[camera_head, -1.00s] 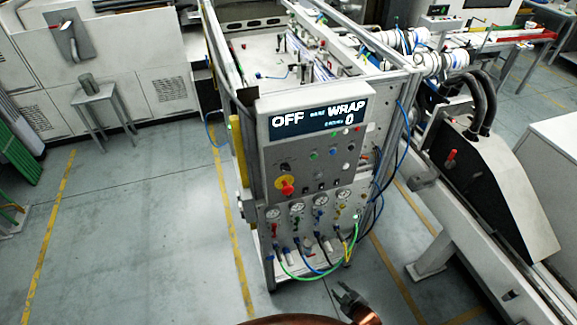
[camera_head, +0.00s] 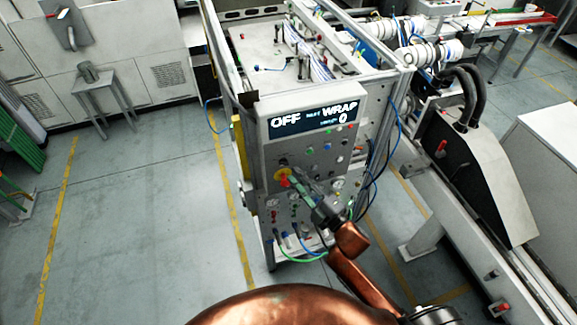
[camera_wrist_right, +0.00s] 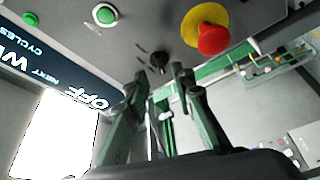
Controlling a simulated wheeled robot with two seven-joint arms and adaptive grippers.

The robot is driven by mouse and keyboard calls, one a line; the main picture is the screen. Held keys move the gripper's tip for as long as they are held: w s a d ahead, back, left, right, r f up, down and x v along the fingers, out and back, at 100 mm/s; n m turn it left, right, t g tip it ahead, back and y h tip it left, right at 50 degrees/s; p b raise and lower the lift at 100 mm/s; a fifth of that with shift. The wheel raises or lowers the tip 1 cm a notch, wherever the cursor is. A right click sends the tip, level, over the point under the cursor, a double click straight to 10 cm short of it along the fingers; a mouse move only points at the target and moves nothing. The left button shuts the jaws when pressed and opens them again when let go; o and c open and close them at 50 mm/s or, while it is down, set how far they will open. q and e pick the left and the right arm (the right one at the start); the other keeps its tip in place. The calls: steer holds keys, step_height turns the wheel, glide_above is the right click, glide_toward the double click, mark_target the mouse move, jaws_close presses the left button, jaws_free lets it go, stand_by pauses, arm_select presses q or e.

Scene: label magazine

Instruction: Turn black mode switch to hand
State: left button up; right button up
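The black mode switch (camera_wrist_right: 160,60) is a small dark knob on the grey panel, beside the red emergency button (camera_wrist_right: 213,38) on its yellow disc. In the head view the switch is small and partly hidden near my fingertips. My right gripper (camera_wrist_right: 160,76) points at the panel with its green-grey fingers apart, one on each side of the switch in the wrist view. I cannot tell whether they touch it. In the head view, my right gripper (camera_head: 291,170) is in front of the panel. The panel display (camera_head: 314,117) reads OFF and WRAP 0. My left gripper is not in view.
The red button sits close beside the switch and my fingers. Green push buttons (camera_wrist_right: 105,14) are on the panel's other side. Gauges, hoses and a green tube (camera_head: 300,256) lie below. Open floor (camera_head: 150,220) is left of the machine.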

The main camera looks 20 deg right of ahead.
mark_target(288, 169)
steer(key=shift+p+x, duration=0.5)
steer(key=shift+x, duration=1.8)
steer(key=shift+c, duration=0.2)
steer(key=shift+s, duration=0.1)
jaws_close()
